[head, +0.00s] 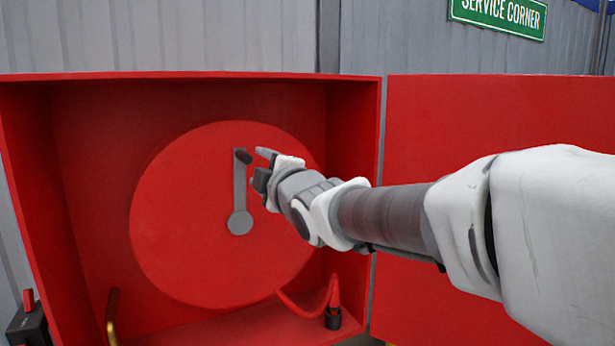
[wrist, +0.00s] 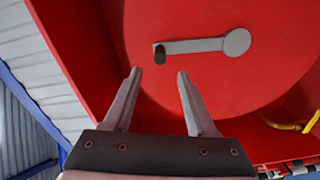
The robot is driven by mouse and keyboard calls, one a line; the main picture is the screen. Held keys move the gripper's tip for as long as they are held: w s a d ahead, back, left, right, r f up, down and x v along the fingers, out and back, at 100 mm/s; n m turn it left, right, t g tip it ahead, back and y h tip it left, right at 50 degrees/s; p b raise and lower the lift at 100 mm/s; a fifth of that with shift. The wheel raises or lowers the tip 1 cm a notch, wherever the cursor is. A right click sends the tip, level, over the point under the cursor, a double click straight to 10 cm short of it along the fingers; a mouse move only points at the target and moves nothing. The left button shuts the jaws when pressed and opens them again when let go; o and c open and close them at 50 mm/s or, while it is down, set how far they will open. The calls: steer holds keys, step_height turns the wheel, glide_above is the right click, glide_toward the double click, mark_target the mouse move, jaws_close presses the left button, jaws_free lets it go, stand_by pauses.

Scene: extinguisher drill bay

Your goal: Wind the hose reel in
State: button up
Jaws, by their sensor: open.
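The round red hose reel (head: 185,240) fills most of the open red cabinet in the head view. Its grey crank arm (head: 239,190) points upward from the grey hub (head: 239,222). A dark handle knob (head: 243,156) sits at the crank's upper end. My gripper (head: 259,166) is just right of the knob. In the wrist view my gripper (wrist: 159,75) is open and empty, and the dark knob (wrist: 160,54) stands just beyond the fingertips, between their lines. A red hose (head: 300,308) hangs from the reel's lower right to a black-ended nozzle (head: 333,318) by the cabinet floor.
The cabinet's right wall (head: 354,170) stands behind my forearm. The red door (head: 480,115) is swung open to the right. A brass-coloured pipe (head: 112,315) is at lower left; a dark box (head: 29,325) with a red switch is outside the cabinet.

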steer(key=v, duration=0.8)
steer(key=shift+p, duration=0.4)
